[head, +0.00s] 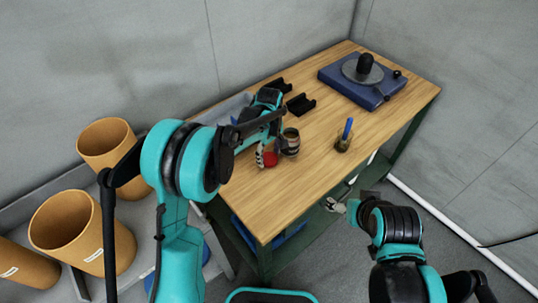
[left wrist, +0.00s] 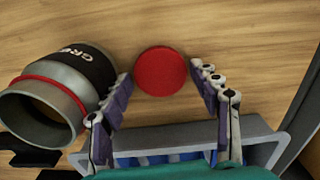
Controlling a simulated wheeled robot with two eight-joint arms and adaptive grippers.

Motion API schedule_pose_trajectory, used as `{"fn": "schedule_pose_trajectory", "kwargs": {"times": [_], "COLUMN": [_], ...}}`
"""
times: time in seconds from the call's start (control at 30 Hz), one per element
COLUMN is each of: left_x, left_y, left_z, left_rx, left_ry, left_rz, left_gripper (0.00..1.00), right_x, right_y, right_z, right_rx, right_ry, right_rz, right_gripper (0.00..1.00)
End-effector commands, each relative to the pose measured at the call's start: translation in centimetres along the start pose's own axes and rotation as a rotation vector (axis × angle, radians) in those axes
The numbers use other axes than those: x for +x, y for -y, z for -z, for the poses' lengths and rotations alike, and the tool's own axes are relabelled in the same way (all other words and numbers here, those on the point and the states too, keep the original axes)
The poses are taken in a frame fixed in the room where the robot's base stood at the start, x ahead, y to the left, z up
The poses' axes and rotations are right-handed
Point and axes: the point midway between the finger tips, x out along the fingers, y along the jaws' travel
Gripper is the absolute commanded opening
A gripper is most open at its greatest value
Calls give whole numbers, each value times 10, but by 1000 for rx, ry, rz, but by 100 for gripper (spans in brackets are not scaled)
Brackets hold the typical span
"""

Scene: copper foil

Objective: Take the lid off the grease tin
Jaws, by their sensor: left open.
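The grease tin (head: 290,144) stands upright on the workbench, its mouth uncovered. In the left wrist view the tin (left wrist: 85,75) is at the left, with a dark label and a red band below the open rim. The round red lid (left wrist: 161,71) appears to lie on the wood beside the tin, apart from it; it is partly hidden in the head view (head: 270,158). My left gripper (left wrist: 164,78) is open, its fingertips on either side of the lid. My right gripper (head: 334,205) is off the bench's right edge; its jaw opening is unclear.
A blue plate with a grey disc (head: 345,78) occupies the bench's far end. Black holders (head: 301,104) are behind the tin. A small pot with a blue-handled tool (head: 342,144) stands right of it. The wooden bench (head: 265,213) is clear at the near end. Orange buckets (head: 75,225) stand left.

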Motion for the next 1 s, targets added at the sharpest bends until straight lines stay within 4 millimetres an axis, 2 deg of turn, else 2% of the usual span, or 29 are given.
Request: {"fn": "schedule_pose_trajectory", "kwargs": {"times": [0.3, 0.5, 0.83, 1.0], "left_x": [-69, -104, -121, -144], "left_y": [0, 0, 3, 30], "left_z": [0, 0, 0, 0], "left_rx": [0, 0, 8, 87], "left_ry": [0, 0, -3, -32], "left_rz": [0, 0, -5, -54], "left_gripper": [62, 62, 62, 62], "right_x": [-19, -26, -28, -28], "right_y": [0, 0, 0, 0], "right_z": [14, 19, 20, 20], "right_rx": [0, 0, 0, 0], "right_ry": [0, 0, 0, 0], "right_rz": [0, 0, 0, 0], "right_gripper": [83, 83, 83, 83]}}
